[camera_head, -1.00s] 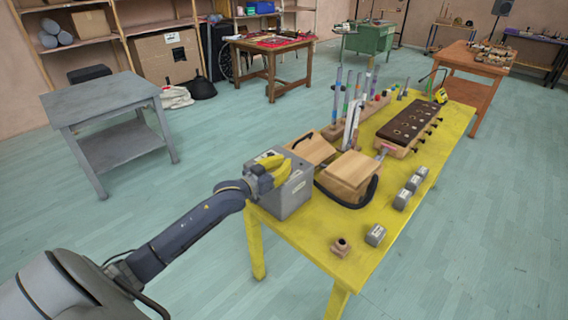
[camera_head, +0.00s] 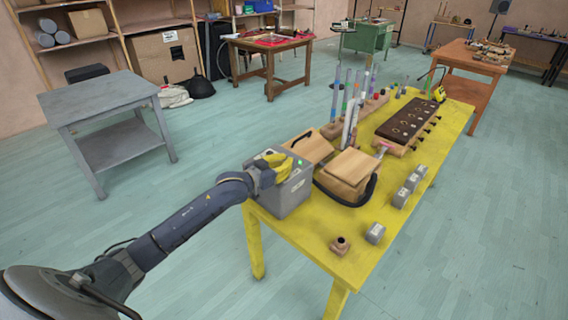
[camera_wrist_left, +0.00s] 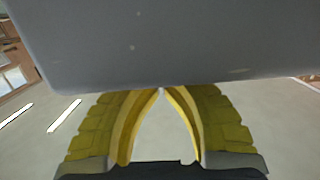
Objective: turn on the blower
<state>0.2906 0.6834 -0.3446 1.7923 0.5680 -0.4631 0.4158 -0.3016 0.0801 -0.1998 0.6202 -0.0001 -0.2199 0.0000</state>
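The blower appears to be the grey box (camera_head: 285,195) at the near left corner of the yellow table. A small green light (camera_head: 299,161) shows on its top. My left gripper (camera_head: 270,170) has yellow fingers and is at the upper left side of the box in the head view. In the left wrist view the fingers (camera_wrist_left: 162,93) converge and their tips meet, with nothing between them. The box's grey face (camera_wrist_left: 160,45) fills the top of that view and hides what lies beyond the tips; contact cannot be told. My right gripper is not in view.
On the yellow table (camera_head: 300,238), wooden bellows-like boxes (camera_head: 347,174) with a black hose stand right of the blower. Behind are upright tubes (camera_head: 347,115) and a dark perforated block (camera_head: 408,122). Several small grey blocks (camera_head: 375,233) line the right side. A grey table (camera_head: 100,100) stands left.

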